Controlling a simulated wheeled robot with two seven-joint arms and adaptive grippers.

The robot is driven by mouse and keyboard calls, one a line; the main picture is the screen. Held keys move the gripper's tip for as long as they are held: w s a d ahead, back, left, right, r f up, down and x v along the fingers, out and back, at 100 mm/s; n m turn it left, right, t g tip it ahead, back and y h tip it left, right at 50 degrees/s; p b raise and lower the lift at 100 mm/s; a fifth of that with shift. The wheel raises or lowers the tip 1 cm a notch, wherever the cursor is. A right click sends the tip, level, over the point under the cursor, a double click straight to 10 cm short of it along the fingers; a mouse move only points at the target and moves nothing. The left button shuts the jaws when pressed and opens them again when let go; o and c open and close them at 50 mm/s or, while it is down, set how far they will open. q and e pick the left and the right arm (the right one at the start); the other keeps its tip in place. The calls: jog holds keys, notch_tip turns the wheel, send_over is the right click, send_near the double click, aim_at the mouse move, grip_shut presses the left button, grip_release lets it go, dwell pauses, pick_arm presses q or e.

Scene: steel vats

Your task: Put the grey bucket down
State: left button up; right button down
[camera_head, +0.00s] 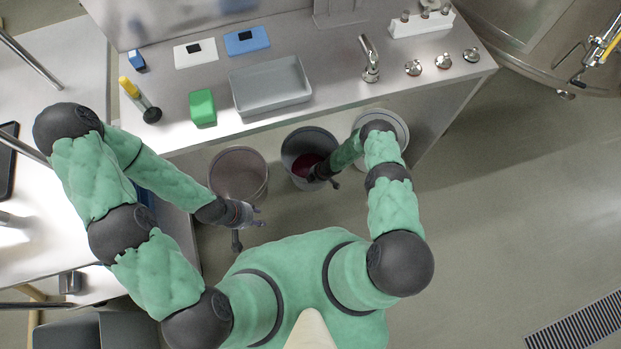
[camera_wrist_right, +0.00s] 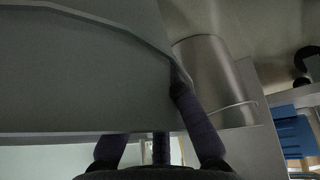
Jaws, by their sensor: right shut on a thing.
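The grey bucket (camera_head: 291,147) is below the front edge of the steel counter, with dark red contents at its bottom. My right gripper (camera_head: 323,174) is shut on its near right rim. In the right wrist view the bucket's grey wall (camera_wrist_right: 80,75) fills the upper left, and the fingers (camera_wrist_right: 165,150) meet it near its edge. Whether the bucket's base touches the floor is hidden. My left gripper (camera_head: 248,224) is open and empty, below and left of the bucket.
A metallic bucket (camera_head: 238,163) stands to the left and a pale bucket (camera_head: 400,125) to the right, partly behind my right arm. The counter (camera_head: 330,75) carries a grey tray (camera_head: 270,88), a green block (camera_head: 203,107) and a tap (camera_head: 370,60). Floor at right is clear.

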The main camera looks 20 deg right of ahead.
jog(key=c, duration=1.4)
grip_release()
jog(key=shift+r, duration=0.1)
jog(key=p+v, duration=0.9)
jog(key=v, duration=0.2)
jog(key=s+a+r+m+y, duration=0.1)
jog(key=s+a+r+m, duration=0.2)
jog(key=r, duration=0.5)
jog(key=s+a+r+m, duration=0.2)
jog(key=a+r+m, duration=0.2)
jog(key=r+m, duration=0.3)
jog(key=s+a+r+m+g+h, duration=0.1)
jog(key=s+r+m+g, duration=0.1)
jog(key=s+r+m, duration=0.6)
jog(key=s+r, duration=0.5)
jog(key=r, duration=0.2)
jog(key=shift+r, duration=0.2)
jog(key=shift+s, duration=0.15)
